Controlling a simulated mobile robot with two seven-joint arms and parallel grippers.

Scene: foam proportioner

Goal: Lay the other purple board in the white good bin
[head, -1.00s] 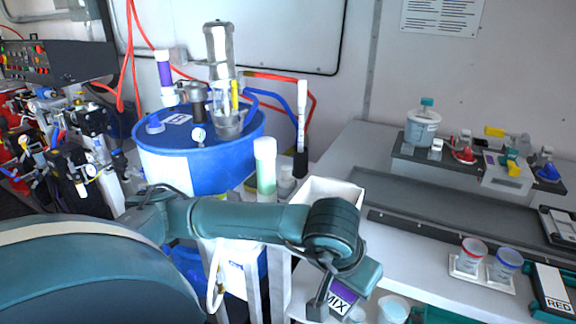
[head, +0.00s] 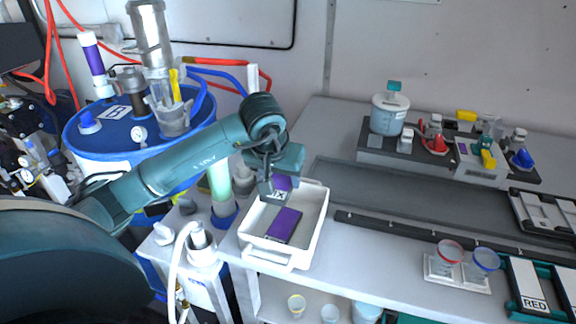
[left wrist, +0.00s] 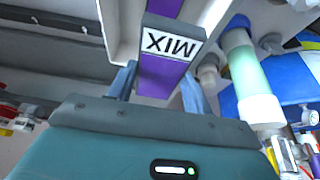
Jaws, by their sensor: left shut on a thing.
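My left gripper (head: 272,190) is shut on a purple board (head: 284,182) with a white MIX label. It holds the board above the white good bin (head: 254,247), near the bin's back end. A second purple board (head: 285,224) lies flat on the bin floor, just in front of and below the held one. In the left wrist view the held purple board (left wrist: 160,76) sits between the two fingers, its MIX label facing the camera. The fingers hide part of it. My right gripper is not in view.
The white bin stands on the left end of the bench (head: 380,265). A green-and-white bottle (head: 221,183) and a blue drum (head: 110,140) stand left of it. Two cups in a white holder (head: 455,270) stand to the right. A dark rail (head: 440,238) runs along the bench.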

